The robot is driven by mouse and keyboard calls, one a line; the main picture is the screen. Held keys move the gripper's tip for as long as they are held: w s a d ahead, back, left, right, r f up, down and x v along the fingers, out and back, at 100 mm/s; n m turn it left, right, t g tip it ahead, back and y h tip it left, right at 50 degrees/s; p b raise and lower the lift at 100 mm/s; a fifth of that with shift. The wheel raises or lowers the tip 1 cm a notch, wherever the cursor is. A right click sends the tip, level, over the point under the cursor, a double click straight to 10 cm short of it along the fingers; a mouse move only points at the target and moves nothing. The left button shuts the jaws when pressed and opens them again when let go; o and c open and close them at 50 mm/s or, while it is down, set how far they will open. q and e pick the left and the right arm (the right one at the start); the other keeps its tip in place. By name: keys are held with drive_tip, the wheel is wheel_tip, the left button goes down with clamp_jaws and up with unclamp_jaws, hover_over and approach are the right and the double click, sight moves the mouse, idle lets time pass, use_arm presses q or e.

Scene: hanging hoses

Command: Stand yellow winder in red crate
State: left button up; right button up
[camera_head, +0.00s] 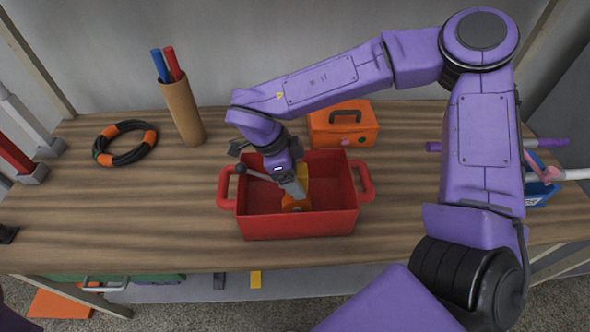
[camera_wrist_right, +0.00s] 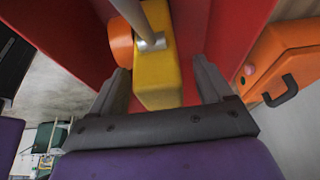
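The yellow winder (camera_head: 302,175) is inside the red crate (camera_head: 297,224), on the wooden table. Its orange part (camera_head: 296,204) shows low in the crate, and a grey rod crosses it. My right gripper (camera_head: 294,189) reaches down into the crate and hides part of the winder. In the right wrist view, the winder (camera_wrist_right: 160,72) lies between the two open fingers (camera_wrist_right: 165,85), with a visible gap on the right side. The winder looks upright, but its base is hidden. My left gripper is not in view.
An orange toolbox (camera_head: 342,122) stands just behind the crate. A cardboard tube (camera_head: 184,112) with red and blue rods and a coiled black hose (camera_head: 121,157) are to the left. A blue crate (camera_head: 540,190) is at the right.

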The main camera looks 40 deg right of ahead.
drive_tip(key=v, duration=1)
drive_tip(key=shift+r, duration=0.25)
